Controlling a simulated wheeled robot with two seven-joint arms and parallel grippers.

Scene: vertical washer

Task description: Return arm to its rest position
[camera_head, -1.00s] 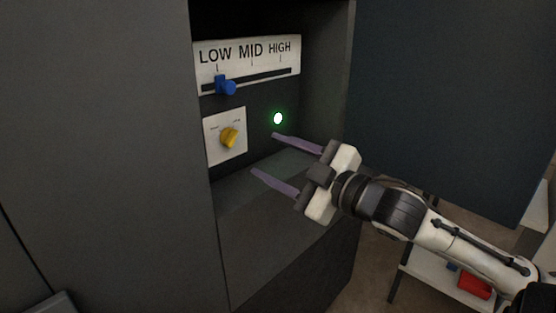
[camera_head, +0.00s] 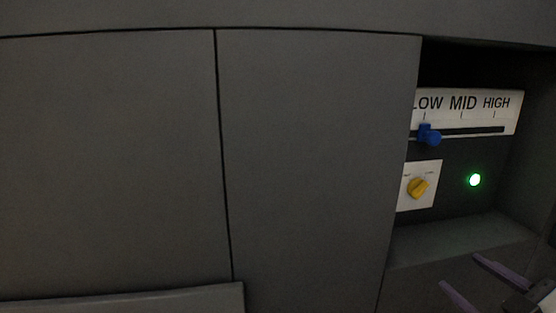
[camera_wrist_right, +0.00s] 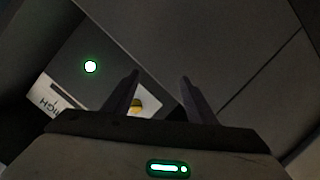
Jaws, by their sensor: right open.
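My right gripper (camera_head: 478,282) is at the bottom right corner of the head view, its two purple-grey fingers apart and empty. It is below and in front of the washer's recessed control panel (camera_head: 450,205). In the right wrist view the gripper (camera_wrist_right: 160,85) also shows open, with nothing between its fingers. The yellow knob (camera_head: 417,188) is on a white plate in the recess, and part of it shows in the wrist view (camera_wrist_right: 150,106) behind the fingers. The blue slider (camera_head: 429,135) stands at the LOW end. My left gripper is not in view.
A green light (camera_head: 475,180) glows on the panel. The recess has a ledge (camera_head: 460,238) and a side wall (camera_head: 532,165) at right. Large flat grey panels (camera_head: 310,160) fill the left and middle, with a protruding edge (camera_head: 130,300) at the lower left.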

